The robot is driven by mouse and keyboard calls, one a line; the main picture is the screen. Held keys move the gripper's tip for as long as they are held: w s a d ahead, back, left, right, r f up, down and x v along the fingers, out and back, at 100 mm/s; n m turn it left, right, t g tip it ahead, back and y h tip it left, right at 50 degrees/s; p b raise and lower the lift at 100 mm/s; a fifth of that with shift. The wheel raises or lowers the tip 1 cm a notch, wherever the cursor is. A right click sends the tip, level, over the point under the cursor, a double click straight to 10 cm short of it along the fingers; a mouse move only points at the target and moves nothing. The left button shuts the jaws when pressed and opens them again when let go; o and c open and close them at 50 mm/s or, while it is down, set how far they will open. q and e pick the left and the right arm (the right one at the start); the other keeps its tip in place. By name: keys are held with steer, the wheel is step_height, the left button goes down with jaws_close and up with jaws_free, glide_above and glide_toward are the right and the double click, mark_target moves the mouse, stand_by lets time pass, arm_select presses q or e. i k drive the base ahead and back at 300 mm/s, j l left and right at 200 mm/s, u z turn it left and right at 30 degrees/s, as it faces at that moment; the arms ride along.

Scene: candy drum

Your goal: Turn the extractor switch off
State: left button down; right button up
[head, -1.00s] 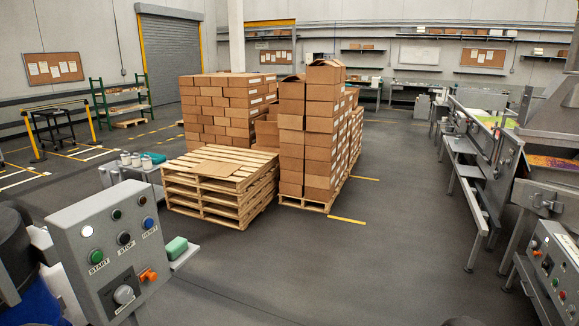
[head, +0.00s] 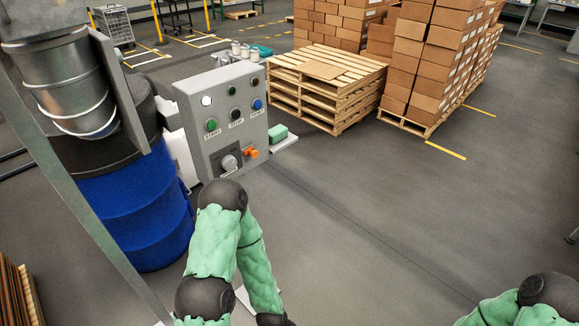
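A grey control box (head: 222,115) stands left of centre in the head view, tilted a little. It has green START, black STOP and blue RESET buttons, with a white lamp and dark lamps above. Low on its face is a panel with a grey round knob (head: 229,163) and an orange switch handle (head: 251,153) beside it. I cannot read which label marks the extractor switch. My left arm, in a green sleeve, rises below the box; its gripper is not visible. My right arm shows only at the lower right corner, its gripper out of view.
Stacked pallets (head: 325,90) and cartons (head: 435,55) stand behind. The floor at right is clear.

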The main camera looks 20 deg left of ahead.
mark_target(229, 163)
steer(key=u, duration=1.2)
